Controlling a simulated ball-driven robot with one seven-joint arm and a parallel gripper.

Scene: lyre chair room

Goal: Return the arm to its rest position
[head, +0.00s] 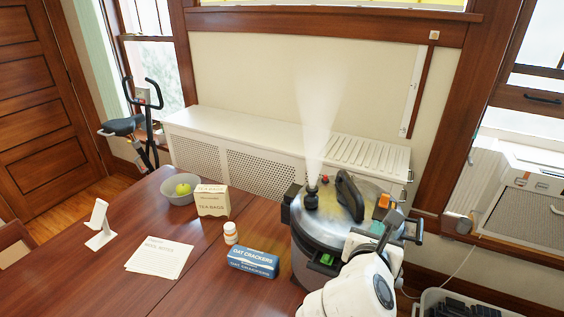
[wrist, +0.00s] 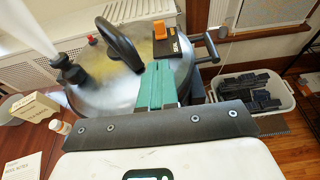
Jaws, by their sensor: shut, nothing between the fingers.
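My gripper (head: 391,222) is at the right side of the large steel pressure cooker (head: 304,240) in the head view, with my white arm rising from the lower right. In the wrist view the green fingers of my gripper (wrist: 157,66) are together and empty. They point at the lid near the orange switch (wrist: 160,30) on its black block; I cannot tell whether they touch it. The orange switch also shows in the head view (head: 384,201). Steam rises from the black valve (head: 311,198). My arm hides part of the cooker's right side.
A crate (wrist: 254,92) of dark items stands right.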

